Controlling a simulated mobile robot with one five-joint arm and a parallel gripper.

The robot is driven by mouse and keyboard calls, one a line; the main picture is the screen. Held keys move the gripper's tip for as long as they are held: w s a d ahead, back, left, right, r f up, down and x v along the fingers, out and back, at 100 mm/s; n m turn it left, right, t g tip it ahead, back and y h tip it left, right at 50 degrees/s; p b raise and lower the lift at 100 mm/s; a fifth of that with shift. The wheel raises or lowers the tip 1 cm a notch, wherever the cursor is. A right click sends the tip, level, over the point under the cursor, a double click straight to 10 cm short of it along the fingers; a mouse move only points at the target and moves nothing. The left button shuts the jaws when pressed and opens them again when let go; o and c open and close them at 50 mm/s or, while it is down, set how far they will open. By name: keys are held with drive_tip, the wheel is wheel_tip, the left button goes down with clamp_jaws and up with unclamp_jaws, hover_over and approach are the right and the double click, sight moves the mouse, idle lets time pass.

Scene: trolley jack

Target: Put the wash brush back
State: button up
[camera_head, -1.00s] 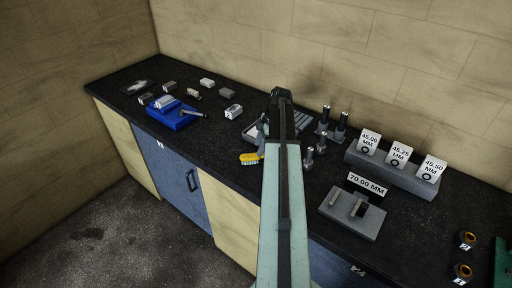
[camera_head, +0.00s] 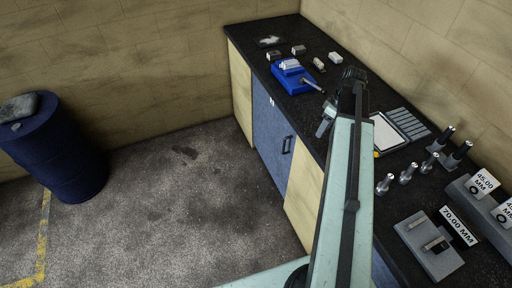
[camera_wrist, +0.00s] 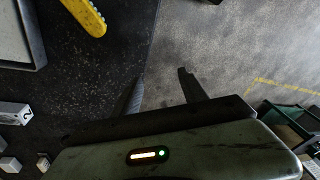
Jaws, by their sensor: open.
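The yellow wash brush lies on the black bench top. In the wrist view the brush (camera_wrist: 86,14) is at the top left, cut off by the frame edge. In the head view only a sliver of the brush (camera_head: 376,154) shows beside my arm, which hides the rest. My gripper (camera_head: 325,122) is open and empty, over the bench's front edge. In the wrist view its two fingers (camera_wrist: 161,76) stand apart near the edge, with the brush clear of them. A shallow grey tray (camera_head: 389,132) lies behind the brush; its rim also shows in the wrist view (camera_wrist: 42,52).
A blue block fixture (camera_head: 290,80) with a handle and several small metal blocks stand at the bench's far end. Dark-topped pins (camera_head: 460,153) and a grey gauge plate (camera_head: 428,250) are at the right. A blue barrel (camera_head: 60,150) stands on open floor at left.

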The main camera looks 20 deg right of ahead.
drive_tip(key=s+a+m+h, duration=0.2)
drive_tip(key=a+m, duration=0.4)
drive_tip(key=a, duration=2.6)
drive_tip(key=shift+f+g, duration=0.2)
drive_tip(key=shift+g, duration=0.2)
drive_tip(key=shift+w+d, duration=0.1)
drive_tip(key=shift+d, duration=0.05)
